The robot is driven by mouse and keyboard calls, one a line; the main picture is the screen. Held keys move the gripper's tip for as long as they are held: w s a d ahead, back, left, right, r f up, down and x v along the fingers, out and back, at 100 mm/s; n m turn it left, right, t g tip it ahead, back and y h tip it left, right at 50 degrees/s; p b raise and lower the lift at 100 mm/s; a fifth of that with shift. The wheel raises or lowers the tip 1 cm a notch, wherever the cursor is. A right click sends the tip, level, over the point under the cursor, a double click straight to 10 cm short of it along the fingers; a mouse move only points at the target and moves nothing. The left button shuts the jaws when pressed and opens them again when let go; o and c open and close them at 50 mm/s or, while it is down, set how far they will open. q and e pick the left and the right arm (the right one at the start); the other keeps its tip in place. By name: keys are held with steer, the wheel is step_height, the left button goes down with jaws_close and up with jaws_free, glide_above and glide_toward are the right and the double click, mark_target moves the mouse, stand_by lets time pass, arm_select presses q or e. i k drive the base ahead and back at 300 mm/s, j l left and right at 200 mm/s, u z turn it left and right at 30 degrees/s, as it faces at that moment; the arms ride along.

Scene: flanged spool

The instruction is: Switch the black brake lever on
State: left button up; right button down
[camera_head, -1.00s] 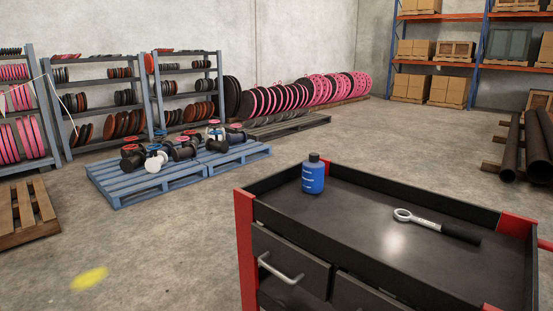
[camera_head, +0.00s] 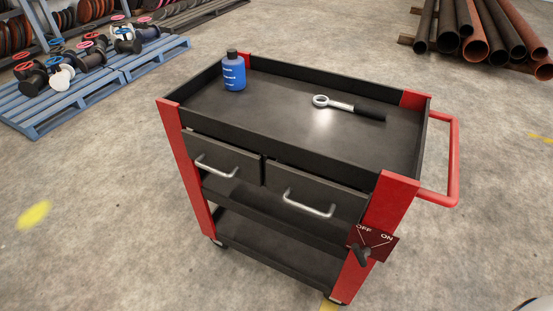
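The black brake lever (camera_head: 361,254) is on the lower front right corner of a red and black tool cart (camera_head: 392,203). It sits against a dark red plate (camera_head: 377,241) marked OFF on the left and ON on the right. The lever is small in view and appears to lean toward the OFF side. Neither of my grippers shows in the head view.
A red push handle (camera_head: 455,160) sticks out at the cart's right. Pallets with spools (camera_head: 70,70) and pipes (camera_head: 480,30) stand behind. The floor around the cart is clear.

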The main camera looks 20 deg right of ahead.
mark_target(361, 256)
steer(key=z, duration=1.35)
